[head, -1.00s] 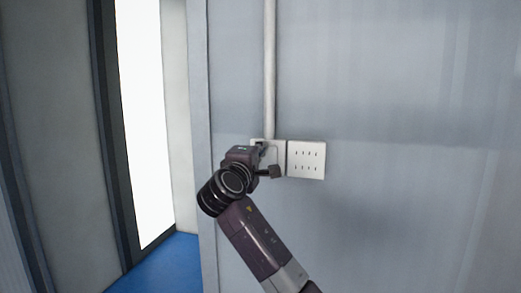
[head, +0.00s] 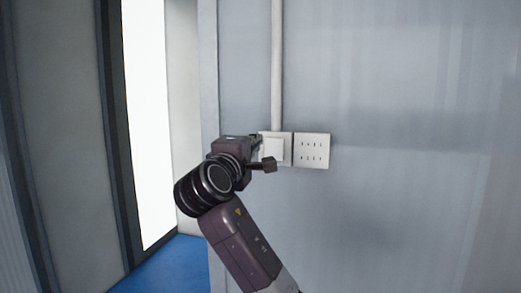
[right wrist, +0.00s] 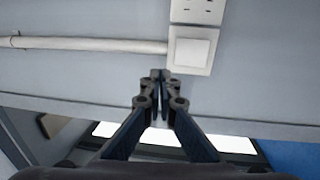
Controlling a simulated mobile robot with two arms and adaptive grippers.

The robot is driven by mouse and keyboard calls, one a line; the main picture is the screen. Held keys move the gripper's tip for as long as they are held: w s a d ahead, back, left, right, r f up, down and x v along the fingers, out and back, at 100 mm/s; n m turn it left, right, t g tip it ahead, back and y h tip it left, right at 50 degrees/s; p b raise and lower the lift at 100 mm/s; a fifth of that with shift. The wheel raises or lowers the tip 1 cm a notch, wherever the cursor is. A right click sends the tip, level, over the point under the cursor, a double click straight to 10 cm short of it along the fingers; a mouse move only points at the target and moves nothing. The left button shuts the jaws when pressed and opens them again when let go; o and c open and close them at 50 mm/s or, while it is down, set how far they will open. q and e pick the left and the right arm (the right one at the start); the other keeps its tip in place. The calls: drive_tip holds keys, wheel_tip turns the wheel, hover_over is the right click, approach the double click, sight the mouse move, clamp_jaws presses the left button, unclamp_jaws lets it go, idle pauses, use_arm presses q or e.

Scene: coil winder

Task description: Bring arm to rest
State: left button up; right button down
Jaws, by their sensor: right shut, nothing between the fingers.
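My right gripper (right wrist: 160,76) is shut and empty in the right wrist view, its fingertips together just below the white conduit and the light switch. In the head view my right arm comes up from the bottom, and the gripper (head: 263,152) is partly hidden behind the wrist. It is in front of the wall near the light switch (head: 274,148). The switch, a white plate with a square rocker, also shows in the right wrist view (right wrist: 192,48). I cannot tell if the fingers touch the wall. My left gripper is not in view.
A white socket plate (head: 312,150) is right of the switch. A vertical conduit (head: 277,65) runs down to the switch on the grey wall (head: 420,200). At left are a bright doorway (head: 150,120) and blue floor (head: 170,265). The wall to the right is bare.

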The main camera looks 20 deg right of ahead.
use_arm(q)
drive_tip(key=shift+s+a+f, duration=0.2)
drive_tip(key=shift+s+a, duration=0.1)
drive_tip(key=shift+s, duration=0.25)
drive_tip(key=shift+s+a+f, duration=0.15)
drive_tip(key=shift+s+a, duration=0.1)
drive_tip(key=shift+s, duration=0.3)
